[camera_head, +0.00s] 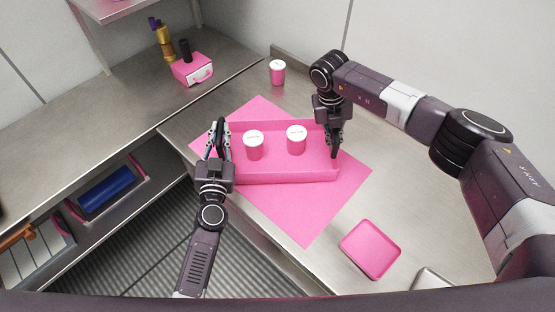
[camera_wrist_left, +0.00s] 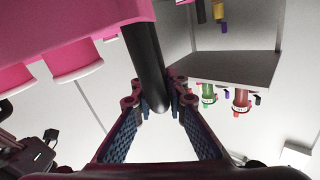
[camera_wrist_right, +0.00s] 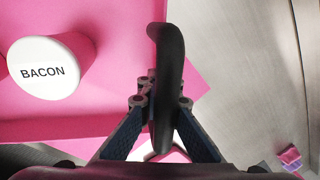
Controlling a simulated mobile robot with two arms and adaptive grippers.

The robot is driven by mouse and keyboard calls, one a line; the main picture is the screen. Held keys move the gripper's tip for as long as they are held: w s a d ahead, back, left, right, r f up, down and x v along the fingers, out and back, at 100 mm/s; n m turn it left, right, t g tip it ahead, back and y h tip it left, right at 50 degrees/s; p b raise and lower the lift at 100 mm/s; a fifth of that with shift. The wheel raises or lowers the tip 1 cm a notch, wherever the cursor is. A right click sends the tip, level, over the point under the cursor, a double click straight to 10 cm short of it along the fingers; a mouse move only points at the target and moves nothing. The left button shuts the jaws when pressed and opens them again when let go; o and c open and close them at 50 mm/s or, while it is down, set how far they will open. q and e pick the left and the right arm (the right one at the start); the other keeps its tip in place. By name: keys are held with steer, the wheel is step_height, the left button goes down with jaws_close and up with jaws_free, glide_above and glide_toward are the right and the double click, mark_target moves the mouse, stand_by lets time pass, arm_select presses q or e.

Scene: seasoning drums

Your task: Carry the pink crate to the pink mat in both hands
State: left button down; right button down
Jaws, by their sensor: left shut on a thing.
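The pink crate (camera_head: 285,178) is over the pink mat (camera_head: 306,222), turned relative to it; I cannot tell whether it touches the mat. Two white-lidded pink drums (camera_head: 254,150) (camera_head: 296,144) stand in the crate; the right wrist view shows one lid marked BACON (camera_wrist_right: 50,68). My left gripper (camera_head: 217,143) is shut on the black handle (camera_wrist_left: 147,60) at the crate's left end. My right gripper (camera_head: 334,140) is at the right end, its fingers closed around the other black handle (camera_wrist_right: 166,75). The arms hide parts of both crate ends.
Another pink drum (camera_head: 278,73) stands behind the crate. A small pink tray (camera_head: 370,248) lies at the front right of the steel counter (camera_head: 410,190). A pink box (camera_head: 192,69) and bottles stand on the left counter. Open shelves lie below it.

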arm_select(q)
steer(key=shift+d+f, duration=0.25)
arm_select(e)
steer(key=shift+a+f, duration=0.1)
steer(key=shift+f, duration=0.25)
arm_select(q)
steer(key=c, duration=2)
jaws_free()
steer(key=shift+c, duration=0.2)
arm_select(e)
steer(key=c, duration=2.3)
jaws_free()
arm_select(q)
steer(key=shift+o, duration=0.5)
arm_select(e)
steer(key=shift+o, duration=0.7)
arm_select(q)
steer(key=shift+a, duration=0.1)
steer(key=shift+s+a, duration=0.1)
arm_select(e)
steer(key=shift+r, duration=0.1)
steer(key=shift+r, duration=0.5)
arm_select(q)
steer(key=s, duration=1.2)
arm_select(e)
step_height(320, 180, up, 11)
steer(key=a, duration=0.2)
steer(key=shift+f, duration=0.15)
steer(key=shift+s+a+f, duration=0.1)
steer(key=shift+a, duration=0.05)
